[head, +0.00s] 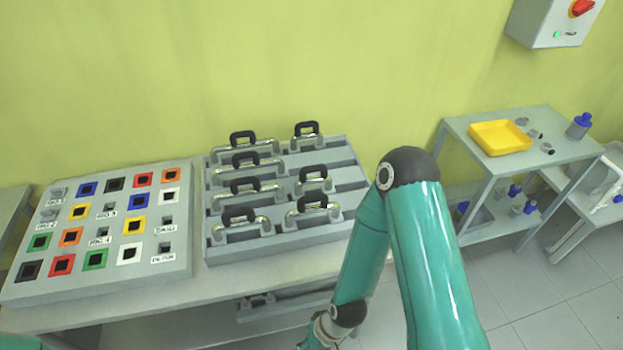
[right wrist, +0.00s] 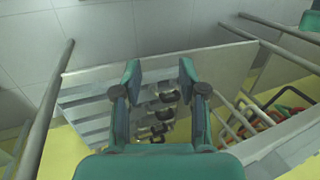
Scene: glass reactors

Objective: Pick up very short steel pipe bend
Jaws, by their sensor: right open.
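Several steel pipe bends with black handles lie in a grey slotted rack (head: 352,165) on the table in the head view. The shorter bends are in its right column: a back bend (head: 308,143), a middle bend (head: 314,185) and a front bend (head: 313,215). I cannot tell which is the very short one. My right gripper (right wrist: 160,72) is open and empty in the right wrist view. Dark-handled pieces (right wrist: 168,97) on a slotted rack (right wrist: 85,110) show beyond and between its fingers, apart from them. My left gripper is not in view.
A board of coloured square sockets (head: 100,235) stands left of the rack. Part of another rack (head: 285,303) shows below the tabletop. At right, a grey table (head: 560,145) carries a yellow tray (head: 499,138). My right arm crosses the rack's right front.

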